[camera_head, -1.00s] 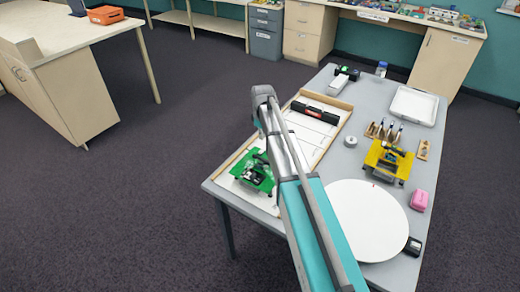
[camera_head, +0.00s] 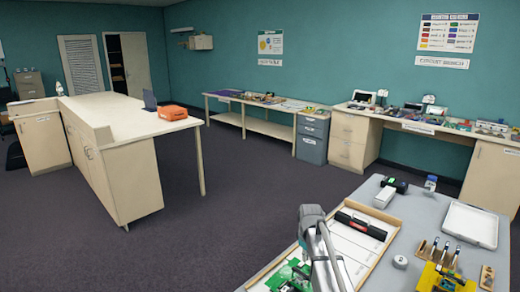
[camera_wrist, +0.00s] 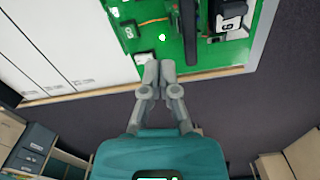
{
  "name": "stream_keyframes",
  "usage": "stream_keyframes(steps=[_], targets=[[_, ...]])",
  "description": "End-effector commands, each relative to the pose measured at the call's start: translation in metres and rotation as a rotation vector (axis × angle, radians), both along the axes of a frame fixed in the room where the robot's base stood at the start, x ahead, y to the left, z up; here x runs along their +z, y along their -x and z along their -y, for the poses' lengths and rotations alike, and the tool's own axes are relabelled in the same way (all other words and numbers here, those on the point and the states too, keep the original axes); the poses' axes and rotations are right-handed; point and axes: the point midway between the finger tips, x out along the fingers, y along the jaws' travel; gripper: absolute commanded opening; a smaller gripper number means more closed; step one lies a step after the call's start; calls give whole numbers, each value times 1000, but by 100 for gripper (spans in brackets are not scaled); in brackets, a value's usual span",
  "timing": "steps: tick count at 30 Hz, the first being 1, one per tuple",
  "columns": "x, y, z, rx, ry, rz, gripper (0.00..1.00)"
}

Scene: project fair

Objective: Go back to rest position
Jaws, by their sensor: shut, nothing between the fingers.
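My gripper (camera_wrist: 161,75) is shut and empty in the wrist view, its fingertips together at the edge of a green circuit board (camera_wrist: 178,40) as seen from the wrist. I cannot tell the height between them. In the head view my arm reaches over the grey table at the lower right, and its fingertips are hidden there. The green board (camera_head: 287,277) shows in part beside my arm, on a wood-edged white tray (camera_head: 377,225).
The grey table (camera_head: 425,210) also bears a black-and-red bar (camera_head: 360,226), a white tray (camera_head: 471,222), a small round grey piece (camera_head: 400,262) and a yellow device (camera_head: 440,281). A pale counter (camera_head: 110,120) stands at left, with dark open floor (camera_head: 225,215) between.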

Motion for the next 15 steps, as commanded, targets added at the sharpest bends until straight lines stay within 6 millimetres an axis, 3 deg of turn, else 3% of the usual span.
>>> stream_keyframes(steps=[1,9,15], targets=[[1,29,-1,-46,0,0,0],[3,137,-3,-360,0,0,0],[5,194,-5,-544,0,0,0]])
